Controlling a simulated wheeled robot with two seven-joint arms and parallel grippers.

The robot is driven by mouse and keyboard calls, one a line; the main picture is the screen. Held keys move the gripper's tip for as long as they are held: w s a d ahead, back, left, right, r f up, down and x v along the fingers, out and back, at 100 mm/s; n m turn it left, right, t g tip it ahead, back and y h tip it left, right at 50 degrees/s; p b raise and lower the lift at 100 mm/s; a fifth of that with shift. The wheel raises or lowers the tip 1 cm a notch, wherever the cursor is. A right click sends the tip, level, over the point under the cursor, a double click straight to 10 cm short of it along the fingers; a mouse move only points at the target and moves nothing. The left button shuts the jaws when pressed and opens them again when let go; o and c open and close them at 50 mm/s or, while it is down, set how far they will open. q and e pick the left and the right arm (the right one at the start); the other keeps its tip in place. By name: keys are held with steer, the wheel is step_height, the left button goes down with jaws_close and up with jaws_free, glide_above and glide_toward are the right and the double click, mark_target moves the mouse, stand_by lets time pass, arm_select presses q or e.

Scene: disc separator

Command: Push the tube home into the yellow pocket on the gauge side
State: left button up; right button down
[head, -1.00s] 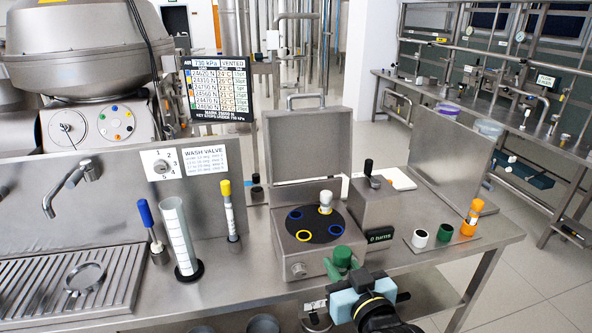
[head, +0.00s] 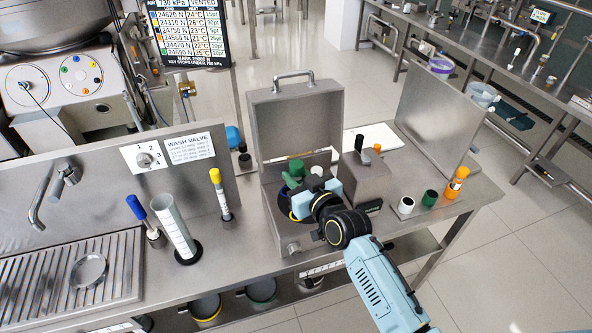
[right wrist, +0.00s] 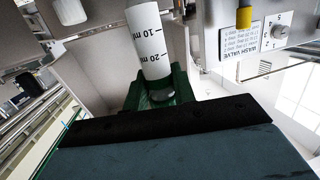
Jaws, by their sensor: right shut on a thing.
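My right gripper (head: 293,174) is over the rotor of the open-lidded steel box in the head view. Its green jaws (right wrist: 158,88) are shut on a white tube (right wrist: 150,42) with black ml marks, shown in the right wrist view. The tube's far end runs out of that view, so I cannot tell how deep it sits. A sliver of the yellow pocket ring (head: 292,216) shows below the gripper; the rest is hidden. A blue pocket ring (head: 284,198) shows at the left. A white-topped piece (head: 317,171) stands behind the gripper. My left gripper is not in view.
The raised lid (head: 296,122) stands behind the rotor. A grey block with a black-knobbed lever (head: 359,143) is close on the right. White, green and orange pieces stand farther right. A graduated cylinder (head: 172,226) and yellow-topped brush (head: 219,192) stand left.

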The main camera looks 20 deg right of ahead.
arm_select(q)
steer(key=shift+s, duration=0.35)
